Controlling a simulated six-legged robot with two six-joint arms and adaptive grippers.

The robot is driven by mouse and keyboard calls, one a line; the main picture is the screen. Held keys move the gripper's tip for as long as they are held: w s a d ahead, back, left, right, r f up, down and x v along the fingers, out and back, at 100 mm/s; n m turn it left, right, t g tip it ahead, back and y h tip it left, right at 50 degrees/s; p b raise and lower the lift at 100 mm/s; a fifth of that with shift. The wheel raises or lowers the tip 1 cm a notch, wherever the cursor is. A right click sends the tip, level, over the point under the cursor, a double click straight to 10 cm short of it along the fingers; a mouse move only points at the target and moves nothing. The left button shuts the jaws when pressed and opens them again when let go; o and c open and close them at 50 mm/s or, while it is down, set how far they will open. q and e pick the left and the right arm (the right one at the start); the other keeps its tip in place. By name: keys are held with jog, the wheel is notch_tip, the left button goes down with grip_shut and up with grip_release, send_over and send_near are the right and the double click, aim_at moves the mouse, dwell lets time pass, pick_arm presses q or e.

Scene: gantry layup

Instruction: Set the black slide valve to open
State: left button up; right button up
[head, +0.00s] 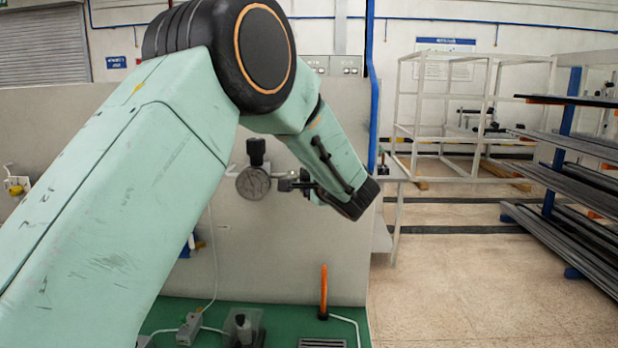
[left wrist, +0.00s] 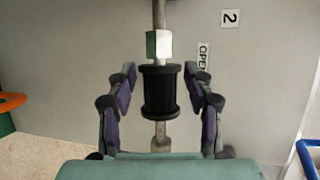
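The black slide valve (left wrist: 160,92) is a flanged spool on a metal rod, below a hex fitting (left wrist: 158,44) in the left wrist view. An "OPEN" label (left wrist: 203,55) is on the panel beside its upper end. My left gripper (left wrist: 160,78) has one finger on each side of the spool, with a narrow gap on both sides; it looks open. My right gripper is not in view.
A round gauge (head: 253,183) with a black knob (head: 256,150) above it sits on the grey panel (head: 300,250). A green bench top (head: 275,322) lies below, with an orange upright handle (head: 323,290). A rack of dark bars (head: 575,190) stands at right; the floor before it is clear.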

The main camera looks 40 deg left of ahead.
pick_arm(q)
jog(key=shift+w+d, duration=0.15)
jog(key=shift+d, duration=0.3)
jog(key=v, duration=1.1)
jog(key=shift+s, duration=0.3)
jog(key=shift+r, duration=0.15)
jog(key=shift+d, duration=0.2)
